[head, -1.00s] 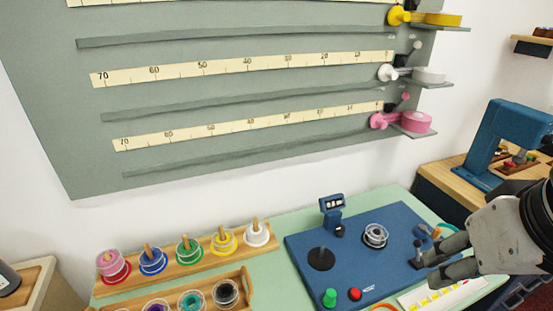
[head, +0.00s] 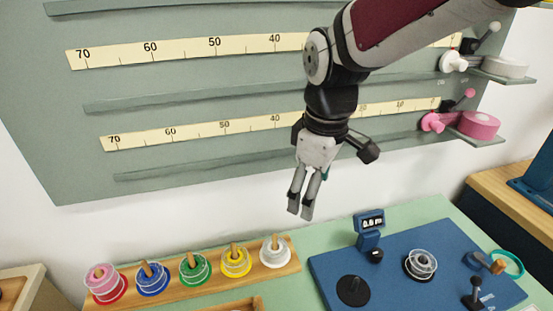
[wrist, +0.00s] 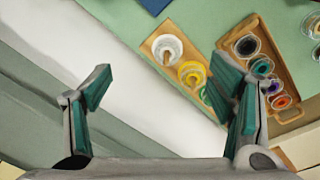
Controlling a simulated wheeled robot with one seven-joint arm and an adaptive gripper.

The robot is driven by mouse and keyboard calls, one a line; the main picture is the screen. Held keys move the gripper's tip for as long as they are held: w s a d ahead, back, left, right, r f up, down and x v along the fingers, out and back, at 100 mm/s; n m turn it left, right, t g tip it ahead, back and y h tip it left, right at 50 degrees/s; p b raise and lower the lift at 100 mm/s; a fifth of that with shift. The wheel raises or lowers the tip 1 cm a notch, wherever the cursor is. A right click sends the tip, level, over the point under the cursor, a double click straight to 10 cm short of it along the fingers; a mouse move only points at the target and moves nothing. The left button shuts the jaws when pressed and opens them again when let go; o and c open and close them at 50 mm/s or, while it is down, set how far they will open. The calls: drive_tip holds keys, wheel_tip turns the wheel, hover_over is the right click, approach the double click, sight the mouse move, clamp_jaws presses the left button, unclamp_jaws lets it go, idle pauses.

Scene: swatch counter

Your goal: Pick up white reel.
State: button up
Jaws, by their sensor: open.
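The white reel (head: 275,251) sits on a peg at the right end of the wooden reel rack (head: 205,281). It also shows in the wrist view (wrist: 167,46), at the upper end of the rack, beyond my fingertips. My gripper (head: 300,212) points down and hangs in the air above the rack, a little right of the white reel in the head view. In the wrist view my gripper (wrist: 172,88) is open, with nothing between its fingers.
A blue board (head: 390,290) with a clear reel (head: 420,264) stands to the right. The ruled wall panel (head: 200,140) rises behind.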

sight(274, 245)
drive_tip(key=w+a+f+n, duration=0.1)
drive_tip(key=a+f, duration=0.1)
drive_tip(key=f, duration=0.1)
drive_tip(key=w+a+f+n+g, duration=0.1)
drive_tip(key=a+f+n, duration=0.1)
drive_tip(key=a+f, duration=0.1)
drive_tip(key=w+a+f+n+b, duration=0.1)
drive_tip(key=w+a+f, duration=0.1)
drive_tip(key=f, duration=0.1)
drive_tip(key=shift+w+a+n, duration=0.1)
drive_tip(key=shift+a+n, duration=0.15)
drive_tip(key=shift+n, duration=0.15)
wheel_tip(274, 245, down, 8)
drive_tip(key=shift+a+r, duration=0.1)
drive_tip(key=shift+r, duration=0.05)
drive_tip(key=shift+f, duration=2.95)
drive_tip(key=c, duration=1.2)
